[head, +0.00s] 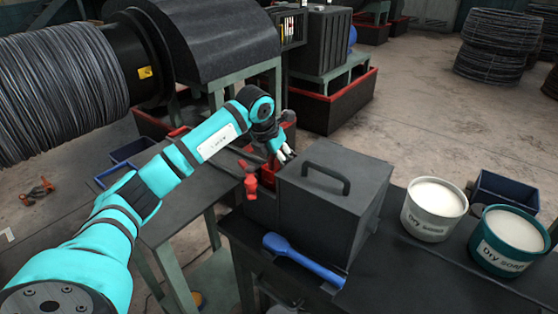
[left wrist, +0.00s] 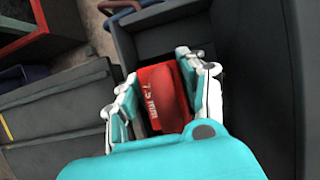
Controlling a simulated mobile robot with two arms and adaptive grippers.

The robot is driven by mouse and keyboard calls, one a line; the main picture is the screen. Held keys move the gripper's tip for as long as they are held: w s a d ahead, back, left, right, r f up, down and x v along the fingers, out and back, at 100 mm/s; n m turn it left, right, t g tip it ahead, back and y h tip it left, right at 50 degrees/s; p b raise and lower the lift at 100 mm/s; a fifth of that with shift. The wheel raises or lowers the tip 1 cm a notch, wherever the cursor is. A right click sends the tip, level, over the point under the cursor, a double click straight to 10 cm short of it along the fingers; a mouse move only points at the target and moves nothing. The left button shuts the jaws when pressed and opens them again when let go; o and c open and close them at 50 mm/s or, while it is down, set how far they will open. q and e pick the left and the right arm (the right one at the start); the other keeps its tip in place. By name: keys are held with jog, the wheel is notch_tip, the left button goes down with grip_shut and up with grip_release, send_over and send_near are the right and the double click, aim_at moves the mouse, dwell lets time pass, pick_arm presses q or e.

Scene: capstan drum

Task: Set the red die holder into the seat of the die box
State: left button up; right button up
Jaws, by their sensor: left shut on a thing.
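The red die holder (left wrist: 164,92), marked "7.5 mm", is between the two fingers of my left gripper (left wrist: 158,98) in the left wrist view. The gripper is shut on it. Dark walls of an open box (left wrist: 180,33), which looks like the die box, stand behind and to the right of the holder. In the head view my left gripper (head: 284,154) is beside a dark box with a handle on top (head: 335,200). Red parts show below the fingers, but the arm partly hides them. The seat is hidden, and I cannot tell whether the holder touches it. My right gripper is not in view.
A blue scoop (head: 300,258) lies at the bench's front edge. A white tub (head: 433,210) and a teal tub (head: 508,240) of dry soap stand on the right. A large wire drum (head: 60,95) is at the left. A red upright part (head: 250,182) stands left of the handled box.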

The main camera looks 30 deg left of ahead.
pick_arm(q)
jog(key=shift+s+f+b, duration=0.25)
jog(key=shift+f+b, duration=0.15)
jog(key=shift+f, duration=0.5)
grip_shut()
jog(key=o, duration=1.1)
grip_release()
jog(key=o, duration=0.3)
jog(key=shift+w+f, duration=0.1)
jog(key=shift+w, duration=0.05)
jog(key=shift+a, duration=0.1)
jog(key=shift+o, duration=0.7)
jog(key=shift+f, duration=0.15)
jog(key=o, duration=0.4)
jog(key=shift+w, duration=0.1)
jog(key=shift+c, duration=0.2)
